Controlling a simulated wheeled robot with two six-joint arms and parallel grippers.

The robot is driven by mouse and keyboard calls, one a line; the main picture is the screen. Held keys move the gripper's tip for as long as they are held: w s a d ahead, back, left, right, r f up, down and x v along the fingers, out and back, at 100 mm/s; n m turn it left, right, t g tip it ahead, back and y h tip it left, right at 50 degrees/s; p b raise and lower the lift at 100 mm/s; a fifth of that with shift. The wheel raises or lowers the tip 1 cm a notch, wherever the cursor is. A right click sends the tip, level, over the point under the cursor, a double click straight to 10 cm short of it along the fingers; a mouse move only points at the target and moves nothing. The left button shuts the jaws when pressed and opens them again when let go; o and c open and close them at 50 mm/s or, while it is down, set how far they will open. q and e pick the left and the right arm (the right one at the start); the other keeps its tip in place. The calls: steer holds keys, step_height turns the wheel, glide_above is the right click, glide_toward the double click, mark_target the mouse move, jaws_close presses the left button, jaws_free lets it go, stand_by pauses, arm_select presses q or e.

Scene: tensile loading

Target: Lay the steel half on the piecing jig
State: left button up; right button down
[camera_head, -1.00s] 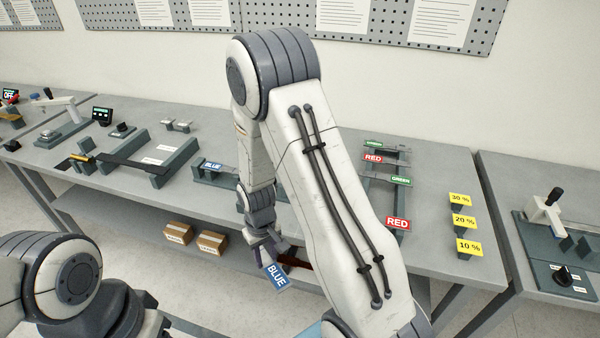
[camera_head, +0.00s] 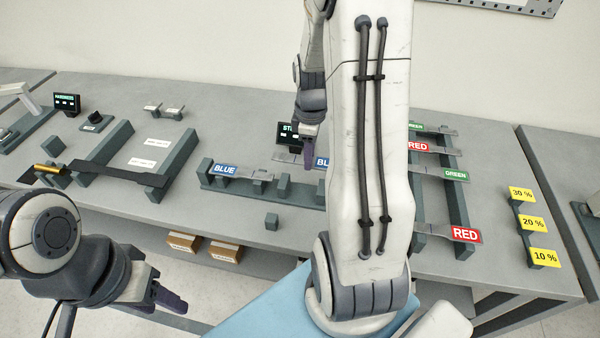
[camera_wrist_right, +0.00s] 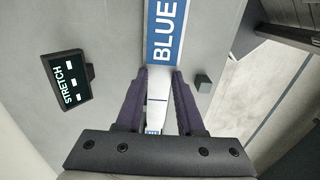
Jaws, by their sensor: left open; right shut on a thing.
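The steel half with a blue "BLUE" tag (camera_head: 321,162) is partly hidden behind my right arm. My right gripper (camera_head: 309,150) is shut on it, over the right part of the piecing jig. In the right wrist view the tag (camera_wrist_right: 166,32) extends past the fingertips (camera_wrist_right: 160,85), and the pale strip runs back between the fingers. The piecing jig (camera_head: 260,196) is a dark grey rail with upright blocks; another blue-tagged half (camera_head: 226,170) lies at its left end. Contact between held half and jig cannot be told. My left gripper (camera_head: 163,298) is open and empty, low at front left.
A "STRETCH" display (camera_wrist_right: 63,86) stands behind the jig. A rack (camera_head: 460,204) with red and green tagged pieces lies right, then yellow percent markers (camera_head: 533,223). A frame with a black strip (camera_head: 120,174) is left.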

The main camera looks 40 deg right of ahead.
step_height(320, 180, down, 8)
steer(key=shift+f+p, duration=0.15)
steer(key=shift+p, duration=0.35)
steer(key=shift+f, duration=0.25)
steer(key=shift+f, duration=0.15)
steer(key=c, duration=0.5)
jaws_free()
